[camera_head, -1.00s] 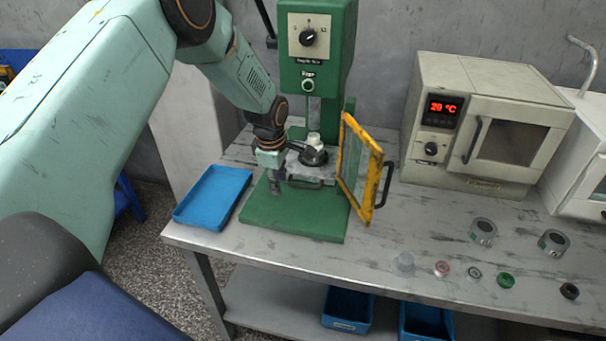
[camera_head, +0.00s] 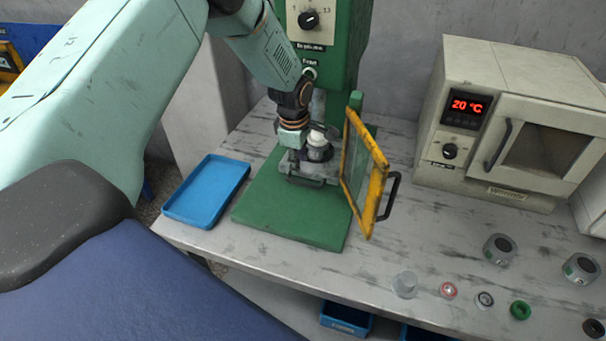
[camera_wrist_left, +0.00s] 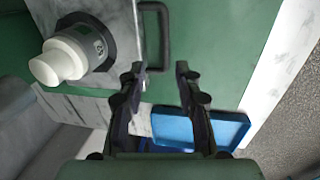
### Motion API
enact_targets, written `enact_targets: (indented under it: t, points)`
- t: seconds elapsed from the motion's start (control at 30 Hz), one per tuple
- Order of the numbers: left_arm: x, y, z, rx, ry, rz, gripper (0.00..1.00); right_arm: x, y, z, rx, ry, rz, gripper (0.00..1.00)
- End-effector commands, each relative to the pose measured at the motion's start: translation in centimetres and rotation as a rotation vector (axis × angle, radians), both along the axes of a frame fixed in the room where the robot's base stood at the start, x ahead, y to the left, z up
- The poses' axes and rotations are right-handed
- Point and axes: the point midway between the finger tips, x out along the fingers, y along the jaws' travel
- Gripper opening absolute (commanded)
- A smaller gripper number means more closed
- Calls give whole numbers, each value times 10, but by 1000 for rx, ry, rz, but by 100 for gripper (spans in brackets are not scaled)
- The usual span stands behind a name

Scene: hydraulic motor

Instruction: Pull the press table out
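The green press (camera_head: 330,50) stands at the back of the bench. Its grey press table (camera_head: 328,170) sits on the green base, with a dark handle (camera_head: 306,182) at its front. The table (camera_wrist_left: 125,30) and handle (camera_wrist_left: 167,40) also show in the left wrist view. A dark ring with a white cylindrical part (camera_head: 317,142) stands on the table. My left gripper (camera_head: 290,166) is at the table's front left, by the handle. In the left wrist view it (camera_wrist_left: 160,70) is open and empty, its fingertips close to the handle; contact is unclear. My right gripper is out of view.
A yellow-framed guard door (camera_head: 365,180) stands open to the right of the table. A blue tray (camera_head: 207,192) lies to the left. An oven (camera_head: 500,120) reading 20 °C stands at the right. Several small rings and parts lie at the front right.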

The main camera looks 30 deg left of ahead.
Motion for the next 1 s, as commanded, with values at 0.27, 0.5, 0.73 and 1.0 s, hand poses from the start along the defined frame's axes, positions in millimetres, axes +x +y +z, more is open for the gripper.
enact_targets:
  t: [0.27,0.5,0.73,1.0]
  points:
    - [2,2,-45,0,3,2,34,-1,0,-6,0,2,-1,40]
    - [8,2,-68,0,1,0,34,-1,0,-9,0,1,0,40]
    - [10,2,-70,0,1,1,34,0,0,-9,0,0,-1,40]
    - [12,2,-70,-1,1,2,19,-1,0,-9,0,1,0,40]
